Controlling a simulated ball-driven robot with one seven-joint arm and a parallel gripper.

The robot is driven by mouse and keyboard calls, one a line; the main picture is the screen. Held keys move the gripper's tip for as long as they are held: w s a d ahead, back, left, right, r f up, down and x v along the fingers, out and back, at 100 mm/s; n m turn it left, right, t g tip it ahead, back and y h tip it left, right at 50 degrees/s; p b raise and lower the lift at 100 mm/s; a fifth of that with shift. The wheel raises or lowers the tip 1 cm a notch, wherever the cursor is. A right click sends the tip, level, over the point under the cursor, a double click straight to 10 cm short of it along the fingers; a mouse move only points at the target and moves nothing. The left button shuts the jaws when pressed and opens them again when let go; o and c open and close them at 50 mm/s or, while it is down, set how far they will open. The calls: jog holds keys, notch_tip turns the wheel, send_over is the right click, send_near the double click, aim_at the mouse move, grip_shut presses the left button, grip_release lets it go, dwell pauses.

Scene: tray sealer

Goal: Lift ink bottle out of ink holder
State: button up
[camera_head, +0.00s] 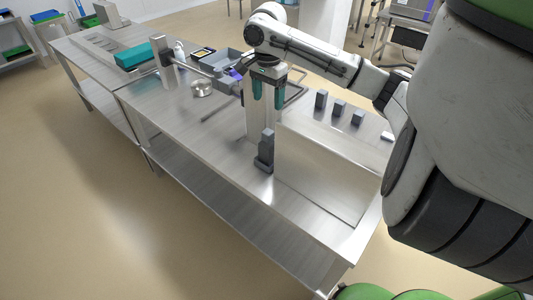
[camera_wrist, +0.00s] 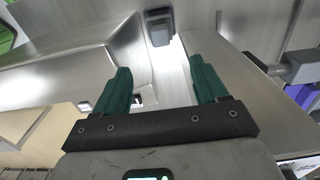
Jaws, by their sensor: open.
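A dark grey upright piece (camera_head: 267,146) stands against the left end of a large steel box on the table. It looks like the ink bottle in its ink holder, but I cannot tell where the bottle ends and the holder begins. My gripper (camera_head: 268,107) points down above it, with its two teal fingers apart and nothing between them. In the wrist view my gripper (camera_wrist: 158,66) is also open and empty. A dark grey block (camera_wrist: 159,27) shows beyond the fingertips there, apart from them, and seems to be the same piece.
The steel box (camera_head: 325,170) stands close to the right of the grey piece. Several small grey blocks (camera_head: 339,107) stand in a row behind it. A round metal part (camera_head: 201,89), a grey bin (camera_head: 232,60) and a teal box (camera_head: 140,54) lie farther left. The table's front left (camera_head: 190,125) is clear.

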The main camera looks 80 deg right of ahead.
jog(key=b, duration=0.8)
send_near(268, 142)
jog(key=shift+w+d+f, duration=0.1)
jog(key=shift+d+f, duration=0.45)
jog(key=shift+d, duration=0.15)
notch_tip(268, 142, down, 11)
jog(key=shift+r+b, duration=0.1)
jog(key=shift+b, duration=0.3)
jog(key=shift+r, duration=0.1)
jog(key=c, duration=1)
